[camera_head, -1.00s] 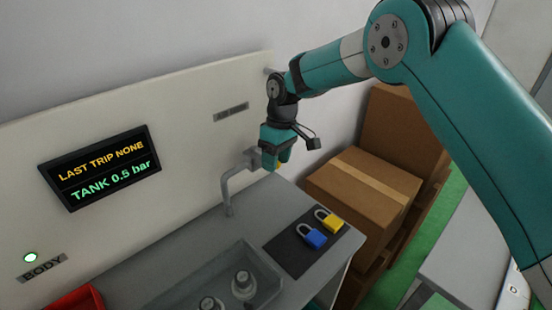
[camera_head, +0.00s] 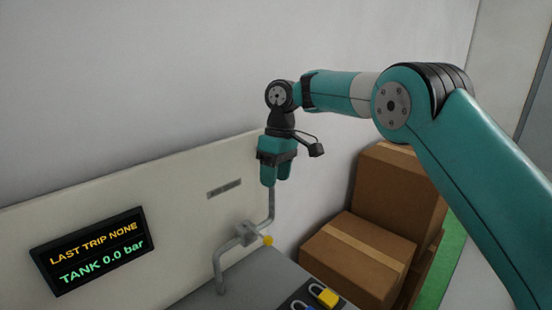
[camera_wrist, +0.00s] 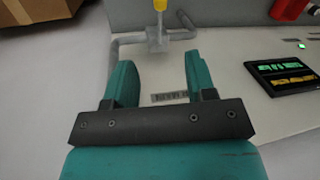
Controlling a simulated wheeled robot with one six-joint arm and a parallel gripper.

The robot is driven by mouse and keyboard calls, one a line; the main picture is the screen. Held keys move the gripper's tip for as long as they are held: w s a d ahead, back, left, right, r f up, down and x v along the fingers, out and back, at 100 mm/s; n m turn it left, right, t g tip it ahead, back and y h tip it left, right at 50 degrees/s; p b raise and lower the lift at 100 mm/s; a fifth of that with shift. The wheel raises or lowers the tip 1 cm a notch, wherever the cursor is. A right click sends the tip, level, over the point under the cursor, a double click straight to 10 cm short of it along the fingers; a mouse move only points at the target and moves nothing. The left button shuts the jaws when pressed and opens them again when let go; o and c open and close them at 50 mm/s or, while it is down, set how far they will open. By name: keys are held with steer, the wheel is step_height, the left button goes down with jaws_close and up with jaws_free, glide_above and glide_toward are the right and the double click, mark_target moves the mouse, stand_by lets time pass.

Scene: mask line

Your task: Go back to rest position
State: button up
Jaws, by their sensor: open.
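My gripper (camera_head: 276,178) is raised above the grey pipe and valve at the back panel. In the wrist view my gripper (camera_wrist: 155,80) shows two teal fingers apart with nothing between them. The valve (camera_head: 246,233) sits on the bent pipe (camera_head: 219,268), with a yellow knob (camera_head: 268,240) on its handle. The valve (camera_wrist: 157,40) and yellow knob (camera_wrist: 160,5) also show beyond the fingertips in the wrist view, apart from them.
A dark display (camera_head: 92,252) on the cream panel (camera_head: 180,220) reads LAST TRIP NONE, TANK 0.0 bar. A yellow padlock (camera_head: 324,296) lies on the bench's dark mat. Cardboard boxes (camera_head: 352,262) are stacked at right. The space above the panel is clear.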

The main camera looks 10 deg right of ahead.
steer(key=shift+w+r, duration=0.1)
steer(key=shift+r, duration=0.4)
steer(key=s+d+r+m+y+b, duration=0.1)
steer(key=s+d+r+b, duration=0.1)
steer(key=s, duration=1)
steer(key=s+d+r+m+y+b, duration=0.1)
steer(key=s+d+r+b, duration=0.1)
steer(key=s, duration=0.9)
steer(key=s+d+f, duration=0.2)
steer(key=s, duration=0.4)
steer(key=s+d+f+m+t+b, duration=0.1)
steer(key=s+d+f, duration=0.1)
steer(key=s, duration=0.4)
steer(key=shift+s+f+t+y, duration=0.3)
steer(key=shift+f+y, duration=0.1)
steer(key=shift+f, duration=0.1)
